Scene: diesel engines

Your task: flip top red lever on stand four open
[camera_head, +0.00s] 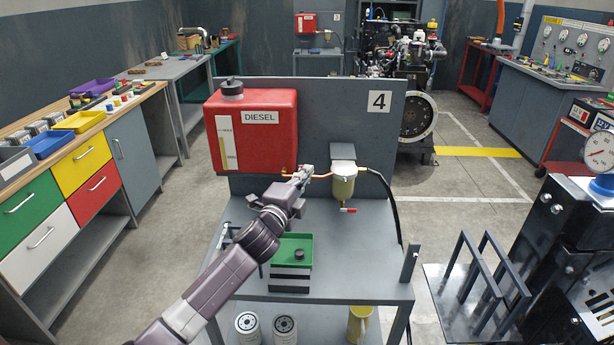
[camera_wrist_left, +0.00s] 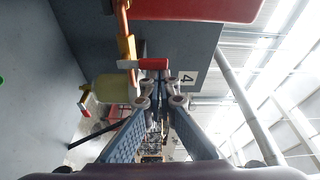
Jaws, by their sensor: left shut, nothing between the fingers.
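Stand four (camera_head: 322,120), with the number 4 on its upright panel, carries a red diesel tank (camera_head: 262,150) and a filter with a yellowish bowl (camera_head: 342,188). In the left wrist view the top red lever (camera_wrist_left: 153,64) sits on the brass and copper fuel line (camera_wrist_left: 127,45), pointing sideways. My left gripper (camera_head: 307,173) is shut and empty, between the tank and the filter. Its fingertips (camera_wrist_left: 164,76) are close to the lever's free end; I cannot tell whether they touch. In the head view my gripper mostly hides this lever. A lower red lever (camera_head: 348,210) hangs under the filter.
Filters (camera_head: 285,328) and a yellow jug (camera_head: 359,322) are underneath. A black hose (camera_head: 392,200) runs along the right. A drawer bench (camera_head: 80,170) stands left, black machinery (camera_head: 570,245) right.

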